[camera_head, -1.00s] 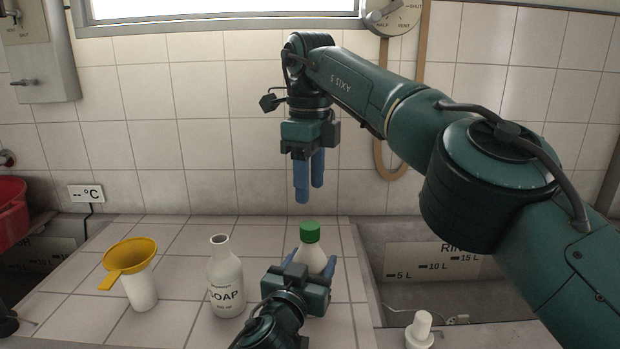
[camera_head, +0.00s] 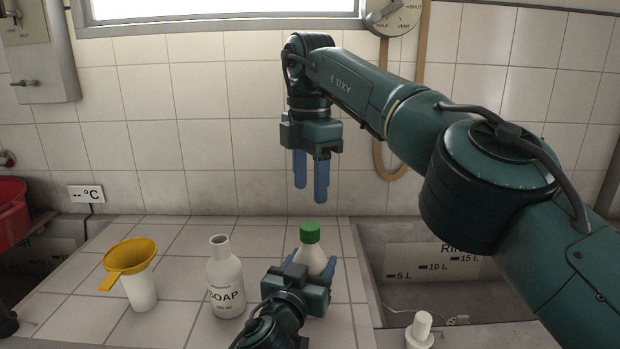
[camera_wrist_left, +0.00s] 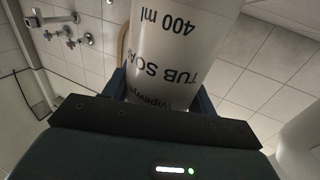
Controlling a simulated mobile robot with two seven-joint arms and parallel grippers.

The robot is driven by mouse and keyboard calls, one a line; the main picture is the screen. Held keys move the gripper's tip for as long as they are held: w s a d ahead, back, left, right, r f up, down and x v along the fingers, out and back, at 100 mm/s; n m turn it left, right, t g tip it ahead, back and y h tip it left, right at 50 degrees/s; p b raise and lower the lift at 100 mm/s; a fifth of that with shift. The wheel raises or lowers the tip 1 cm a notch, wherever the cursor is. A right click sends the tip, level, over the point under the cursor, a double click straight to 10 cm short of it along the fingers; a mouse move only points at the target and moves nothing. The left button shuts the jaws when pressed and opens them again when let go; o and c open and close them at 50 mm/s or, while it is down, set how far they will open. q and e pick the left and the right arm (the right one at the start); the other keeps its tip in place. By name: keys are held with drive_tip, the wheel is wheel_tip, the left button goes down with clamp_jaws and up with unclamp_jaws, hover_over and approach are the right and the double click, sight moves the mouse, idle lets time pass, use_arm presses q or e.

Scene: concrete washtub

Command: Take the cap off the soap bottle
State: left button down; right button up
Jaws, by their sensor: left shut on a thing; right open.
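A white bottle (camera_head: 312,259) with a green cap (camera_head: 310,232) stands upright on the tiled counter. My left gripper (camera_head: 312,268) is shut on the bottle's body from the near side, below the cap. In the left wrist view the bottle (camera_wrist_left: 180,50) fills the space between the blue fingers, and its label reads "TUB SOAP" and "400 ml". My right gripper (camera_head: 312,190) is open and empty, its two blue fingers pointing down above and slightly behind the cap, clear of it.
An uncapped white bottle marked SOAP (camera_head: 226,285) stands left of my left gripper. A yellow funnel (camera_head: 131,255) sits in a white container (camera_head: 141,290) further left. A sunken basin (camera_head: 430,260) lies to the right. A red tub (camera_head: 12,212) is at the far left.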

sight(310, 225)
drive_tip(key=m, duration=0.6)
drive_tip(key=shift+f, duration=4.05)
